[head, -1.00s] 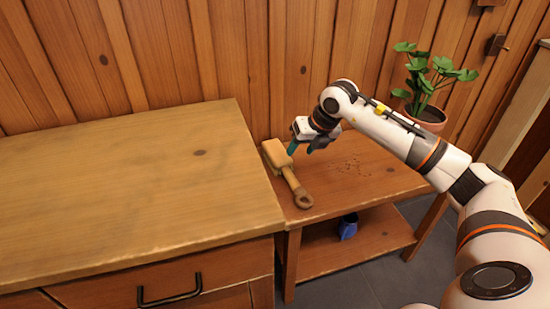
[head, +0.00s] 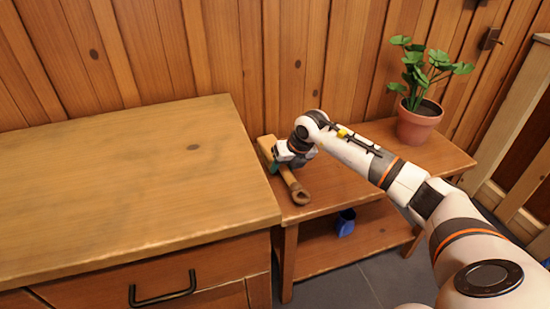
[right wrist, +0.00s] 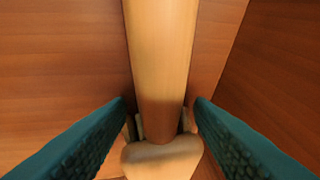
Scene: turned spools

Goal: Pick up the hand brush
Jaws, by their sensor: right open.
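The hand brush (head: 294,185) lies on the low wooden side table, its wooden handle with a rounded, holed end pointing toward the front. Its block lies toward the wall and is partly hidden by my right gripper (head: 277,166). The two teal fingers of my right gripper (right wrist: 160,115) are open, one on each side of the brush, with gaps showing. My left gripper is not in view.
The side table (head: 340,190) stands against the plank wall, close beside a taller wooden cabinet (head: 120,190) on the left. A potted plant (head: 417,122) stands at the table's back right. A blue object (head: 346,222) lies on the lower shelf.

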